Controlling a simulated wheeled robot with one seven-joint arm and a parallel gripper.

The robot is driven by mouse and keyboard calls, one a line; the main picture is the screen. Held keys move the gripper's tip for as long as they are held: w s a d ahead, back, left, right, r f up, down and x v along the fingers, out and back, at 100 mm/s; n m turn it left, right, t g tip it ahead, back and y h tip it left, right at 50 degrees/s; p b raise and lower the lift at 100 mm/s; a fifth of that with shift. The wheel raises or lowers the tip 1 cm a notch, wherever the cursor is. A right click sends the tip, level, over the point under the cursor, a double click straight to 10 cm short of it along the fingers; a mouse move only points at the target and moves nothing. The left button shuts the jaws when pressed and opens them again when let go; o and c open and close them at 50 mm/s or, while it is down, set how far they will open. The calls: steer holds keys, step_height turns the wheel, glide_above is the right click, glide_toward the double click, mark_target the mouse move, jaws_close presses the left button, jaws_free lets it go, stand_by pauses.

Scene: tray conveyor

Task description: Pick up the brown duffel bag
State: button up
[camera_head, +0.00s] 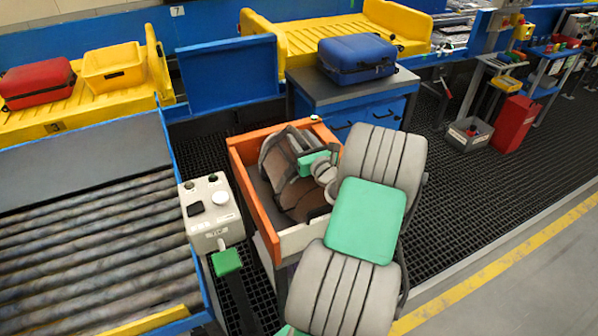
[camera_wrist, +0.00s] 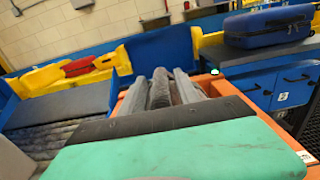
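The brown duffel bag (camera_head: 287,168) lies inside an orange-walled bin in the head view. It is dark brown with greyish parts, and my arm hides its right side. My gripper (camera_head: 313,172) is at the bag's upper right, low over the bin, with its green part against or just over the bag. I cannot tell if they touch. In the wrist view the green and black gripper body fills the front. Grey upright shapes stand beyond it, and I cannot tell fingers from bag there. Whether the fingers are open or shut is not clear.
The orange bin (camera_head: 253,192) has raised walls around the bag. A control box (camera_head: 211,208) and roller conveyor (camera_head: 90,245) stand left. A blue suitcase (camera_head: 357,58) lies on a blue cabinet (camera_head: 340,92) behind. A red suitcase (camera_head: 38,83) and yellow tray (camera_head: 113,68) are at far left.

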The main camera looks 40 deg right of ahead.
steer(key=shift+w+d, duration=0.15)
steer(key=shift+w, duration=0.4)
steer(key=shift+c, duration=0.5)
jaws_close()
stand_by(0.4)
steer(key=shift+r, duration=0.25)
